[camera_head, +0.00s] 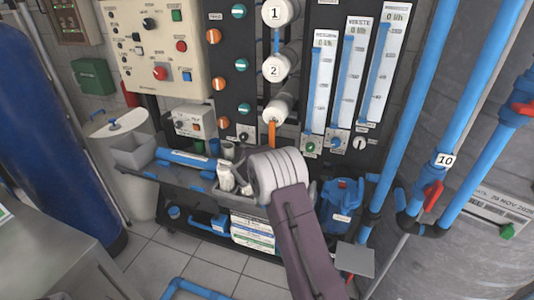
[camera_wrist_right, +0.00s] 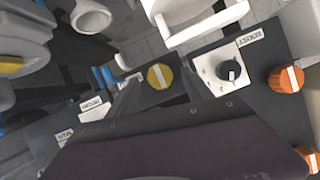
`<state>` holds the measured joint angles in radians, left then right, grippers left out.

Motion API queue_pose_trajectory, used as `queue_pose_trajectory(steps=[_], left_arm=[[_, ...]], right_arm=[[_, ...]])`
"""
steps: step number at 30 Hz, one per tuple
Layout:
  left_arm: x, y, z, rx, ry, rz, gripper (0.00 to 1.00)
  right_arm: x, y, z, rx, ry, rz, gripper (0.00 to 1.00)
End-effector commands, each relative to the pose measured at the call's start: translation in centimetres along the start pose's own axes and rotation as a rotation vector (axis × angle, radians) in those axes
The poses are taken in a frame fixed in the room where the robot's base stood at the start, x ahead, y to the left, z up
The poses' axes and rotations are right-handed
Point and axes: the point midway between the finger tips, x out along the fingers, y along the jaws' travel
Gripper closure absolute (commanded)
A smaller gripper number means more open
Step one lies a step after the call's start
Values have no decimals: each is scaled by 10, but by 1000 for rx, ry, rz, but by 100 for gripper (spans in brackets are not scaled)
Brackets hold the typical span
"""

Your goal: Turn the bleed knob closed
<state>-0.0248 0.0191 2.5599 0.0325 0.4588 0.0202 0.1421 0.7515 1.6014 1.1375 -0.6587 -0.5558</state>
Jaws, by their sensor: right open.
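My right gripper (camera_head: 234,180) reaches up from the bottom of the head view on a purple arm with a white wrist. No label reading "bleed" can be made out. In the wrist view a yellow knob (camera_wrist_right: 160,76) with a pale bar sits on a dark panel. Beside it is a black knob (camera_wrist_right: 229,70) on a white plate with an upside-down BOOST label. The black knob also shows in the head view (camera_head: 243,137). My left gripper is out of view.
Orange knobs (camera_head: 218,83) and teal knobs (camera_head: 241,65) line the dark panel. Flowmeters (camera_head: 352,70) stand to the right, with small knobs below. A blue tank (camera_head: 40,130) is at left and a large grey tank (camera_head: 470,240) at right. A grey box (camera_head: 133,150) sits by the rack.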

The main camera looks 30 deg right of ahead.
Motion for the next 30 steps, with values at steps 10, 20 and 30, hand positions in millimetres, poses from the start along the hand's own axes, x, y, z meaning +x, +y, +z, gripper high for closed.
queue_pose_trajectory(steps=[10,20,30], left_arm=[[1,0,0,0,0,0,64],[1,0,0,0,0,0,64],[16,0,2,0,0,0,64]], right_arm=[[25,0,0,-1,-1,-1,41],[24,0,0,0,-1,-1,99],[26,1,3,54,2,-24,100]])
